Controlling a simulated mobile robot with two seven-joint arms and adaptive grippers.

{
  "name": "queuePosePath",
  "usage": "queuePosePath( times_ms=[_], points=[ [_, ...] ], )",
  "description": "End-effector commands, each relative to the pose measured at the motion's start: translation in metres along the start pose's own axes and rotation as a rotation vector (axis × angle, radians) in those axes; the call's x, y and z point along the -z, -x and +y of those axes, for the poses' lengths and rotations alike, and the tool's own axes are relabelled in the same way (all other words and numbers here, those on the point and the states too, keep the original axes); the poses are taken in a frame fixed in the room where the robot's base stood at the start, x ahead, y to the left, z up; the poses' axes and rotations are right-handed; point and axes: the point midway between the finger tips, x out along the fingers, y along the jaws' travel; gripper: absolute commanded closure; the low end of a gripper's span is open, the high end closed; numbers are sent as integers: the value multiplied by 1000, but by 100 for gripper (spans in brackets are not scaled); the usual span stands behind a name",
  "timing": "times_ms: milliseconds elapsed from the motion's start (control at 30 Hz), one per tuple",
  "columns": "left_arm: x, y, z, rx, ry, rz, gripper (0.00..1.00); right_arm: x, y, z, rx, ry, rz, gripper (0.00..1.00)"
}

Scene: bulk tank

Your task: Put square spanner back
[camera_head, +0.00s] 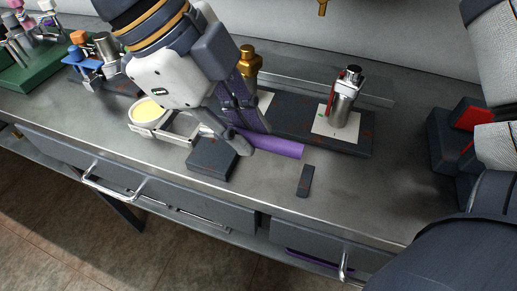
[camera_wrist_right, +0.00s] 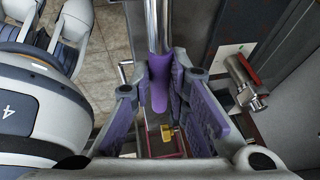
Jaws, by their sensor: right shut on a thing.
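My right gripper (camera_head: 243,140) is over the worktop in the head view, with its fingers pointing down. It is shut on the square spanner, whose purple handle (camera_head: 278,146) sticks out to the right of the fingers. The right wrist view shows the purple handle (camera_wrist_right: 160,85) between the purple finger pads, with a bright steel shaft running to the top edge. The spanner's square end is not clearly seen. I do not see my left gripper.
A dark block (camera_head: 213,158) stands close left of the fingers; a small dark block (camera_head: 305,181) lies to the right. Behind is a dark base (camera_head: 291,118) with a steel cylinder (camera_head: 345,103) and a brass fitting (camera_head: 248,62). A yellow dish (camera_head: 149,110) is at left.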

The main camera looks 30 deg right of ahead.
Motion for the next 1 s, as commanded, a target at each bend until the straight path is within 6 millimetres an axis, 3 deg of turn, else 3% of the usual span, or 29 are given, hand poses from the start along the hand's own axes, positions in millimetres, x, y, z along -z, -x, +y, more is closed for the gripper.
queuePosePath(
  times_ms=[100,333,467,767,800,867,1000],
  points=[
    [-4,-4,0,1,0,-17,45,0,-28,-9,-5,2,5,100],
    [-9,-10,0,2,0,-39,45,1,-55,-19,-5,2,6,100],
    [-17,-19,-1,3,1,-71,45,-10,-80,-12,-5,5,10,100],
    [-14,-16,-1,2,0,-59,45,-10,-79,-12,2,-2,-1,100],
    [-14,-16,-1,2,1,-60,45,-11,-80,-12,1,-1,-1,77],
    [-14,-16,-1,2,1,-60,45,-11,-80,-12,1,-1,-1,64],
    [-14,-16,-1,2,1,-61,45,-11,-80,-12,0,-1,0,64]
  ],
)
